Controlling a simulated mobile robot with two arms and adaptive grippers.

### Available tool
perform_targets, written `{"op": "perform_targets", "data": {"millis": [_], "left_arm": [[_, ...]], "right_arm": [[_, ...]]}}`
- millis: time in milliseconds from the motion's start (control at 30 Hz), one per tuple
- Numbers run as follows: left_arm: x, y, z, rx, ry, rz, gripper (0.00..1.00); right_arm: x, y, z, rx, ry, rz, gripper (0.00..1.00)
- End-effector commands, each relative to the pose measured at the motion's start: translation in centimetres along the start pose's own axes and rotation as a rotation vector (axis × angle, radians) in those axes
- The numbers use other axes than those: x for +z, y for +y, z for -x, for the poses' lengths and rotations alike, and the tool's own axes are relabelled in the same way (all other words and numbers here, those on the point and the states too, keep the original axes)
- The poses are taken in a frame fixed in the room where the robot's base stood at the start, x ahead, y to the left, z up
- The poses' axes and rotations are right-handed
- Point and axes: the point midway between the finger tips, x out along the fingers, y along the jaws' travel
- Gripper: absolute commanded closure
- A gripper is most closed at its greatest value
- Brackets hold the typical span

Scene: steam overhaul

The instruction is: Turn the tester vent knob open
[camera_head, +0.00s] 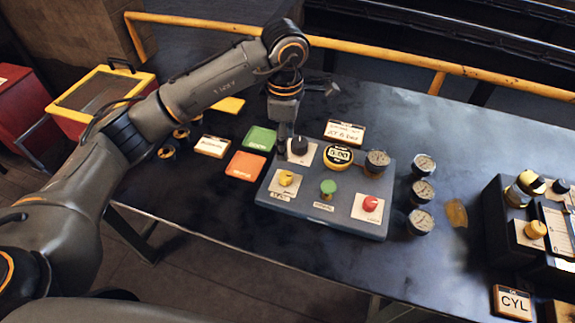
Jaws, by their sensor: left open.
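The tester (335,225) is a grey-blue sloped box on the dark workbench. It carries a black knob (299,146) on a white plate at its far left, a yellow knob (286,178), a green button (328,187), a red knob (370,204), a round display (338,156) and a gauge (377,162). I cannot read which label says vent. My left gripper (283,148) points down, open, at the black knob's left side. Whether its fingers touch the knob or straddle it cannot be told. My right gripper is not in view.
Green (261,138) and orange (247,166) cards lie left of the tester. Several loose gauges (422,192) stand to its right. A black unit with yellow knobs (515,240) and a CYL sign (513,302) are at the far right. A yellow rail (400,62) runs behind the bench.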

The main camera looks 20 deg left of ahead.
Motion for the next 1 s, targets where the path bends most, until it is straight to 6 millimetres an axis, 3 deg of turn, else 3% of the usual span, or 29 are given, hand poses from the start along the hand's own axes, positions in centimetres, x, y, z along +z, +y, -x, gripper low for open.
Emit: {"op": "perform_targets", "data": {"millis": [100, 233, 367, 500, 667, 1000], "left_arm": [[0.0, -0.2, -2.3, -0.008, 0.0, 0.001, 0.46], [0.0, -0.2, -5.1, -0.007, -0.001, 0.001, 0.46], [0.1, -0.2, -7.8, -0.007, -0.001, 0.001, 0.46], [0.1, -0.1, -9.9, -0.004, -0.001, 0.001, 0.46], [0.1, -0.1, -11.4, -0.002, -0.002, 0.0, 0.46], [0.1, 0.0, -11.8, 0.0, -0.003, -0.001, 0.46]], "right_arm": [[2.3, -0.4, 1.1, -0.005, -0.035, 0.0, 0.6], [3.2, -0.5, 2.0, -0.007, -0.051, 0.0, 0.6], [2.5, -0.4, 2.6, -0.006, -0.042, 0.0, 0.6], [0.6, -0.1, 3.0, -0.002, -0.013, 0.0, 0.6], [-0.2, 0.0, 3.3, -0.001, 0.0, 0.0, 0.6], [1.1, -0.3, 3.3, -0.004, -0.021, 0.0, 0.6]]}}
